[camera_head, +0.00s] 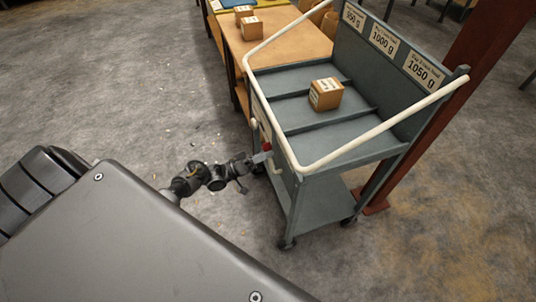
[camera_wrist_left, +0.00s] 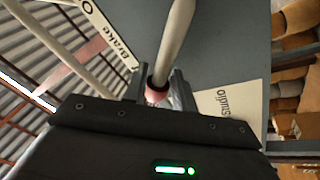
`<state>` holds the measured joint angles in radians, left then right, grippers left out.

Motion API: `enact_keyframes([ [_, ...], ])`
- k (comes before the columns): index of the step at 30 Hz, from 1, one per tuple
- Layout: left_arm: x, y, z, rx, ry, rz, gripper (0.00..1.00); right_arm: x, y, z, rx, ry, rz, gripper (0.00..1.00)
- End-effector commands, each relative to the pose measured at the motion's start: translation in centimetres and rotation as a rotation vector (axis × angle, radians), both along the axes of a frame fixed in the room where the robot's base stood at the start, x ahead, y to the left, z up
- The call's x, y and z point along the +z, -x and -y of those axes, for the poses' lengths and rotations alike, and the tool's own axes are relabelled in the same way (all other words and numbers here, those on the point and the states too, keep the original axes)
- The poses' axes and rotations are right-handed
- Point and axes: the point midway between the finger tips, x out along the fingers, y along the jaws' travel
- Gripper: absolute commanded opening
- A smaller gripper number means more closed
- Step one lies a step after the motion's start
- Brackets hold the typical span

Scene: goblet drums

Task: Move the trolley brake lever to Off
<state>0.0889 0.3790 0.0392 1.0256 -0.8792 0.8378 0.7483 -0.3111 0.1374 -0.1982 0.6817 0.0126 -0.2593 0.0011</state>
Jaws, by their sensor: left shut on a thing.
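The trolley (camera_head: 330,125) is a grey-blue cart with a cream rail, standing right of centre in the head view. Its brake lever shows in the left wrist view as a pale rod with a pinkish-red grip (camera_wrist_left: 157,88), beside a "Brake" label (camera_wrist_left: 112,38). In the head view a small red part of the lever (camera_head: 266,147) shows at the trolley's near left side. My left gripper (camera_head: 264,156) is at that side; in the left wrist view its two fingers (camera_wrist_left: 160,92) are shut on the lever's red grip. The lever's setting cannot be read. My right gripper is not in view.
A small cardboard box (camera_head: 326,94) sits on the trolley's top, with weight labels (camera_head: 384,40) on its back panel. A wooden table (camera_head: 280,38) with boxes stands behind. A brown post (camera_head: 470,85) stands close at the right. The floor to the left is open.

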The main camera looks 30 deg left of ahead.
Motion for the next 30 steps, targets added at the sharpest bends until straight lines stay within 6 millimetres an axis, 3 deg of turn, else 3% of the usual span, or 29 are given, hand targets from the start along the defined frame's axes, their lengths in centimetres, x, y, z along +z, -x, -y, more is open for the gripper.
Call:
enact_keyframes([
  [4, 0.0, 0.0, -0.3, 0.005, -0.001, 0.001, 0.0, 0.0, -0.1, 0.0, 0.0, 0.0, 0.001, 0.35],
  [5, 0.0, 0.0, -0.3, 0.005, -0.001, 0.001, 0.31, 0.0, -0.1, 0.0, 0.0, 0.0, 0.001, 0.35],
  [9, 0.0, -0.1, -0.1, 0.002, -0.002, 0.0, 0.49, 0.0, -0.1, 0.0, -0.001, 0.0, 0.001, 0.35],
  [20, -0.3, 0.3, -0.3, -0.001, -0.003, -0.001, 0.49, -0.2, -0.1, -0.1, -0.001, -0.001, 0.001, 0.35],
  [30, -2.1, 5.0, -4.1, 0.0, -0.003, -0.003, 0.49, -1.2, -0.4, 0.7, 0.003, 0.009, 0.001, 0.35],
])
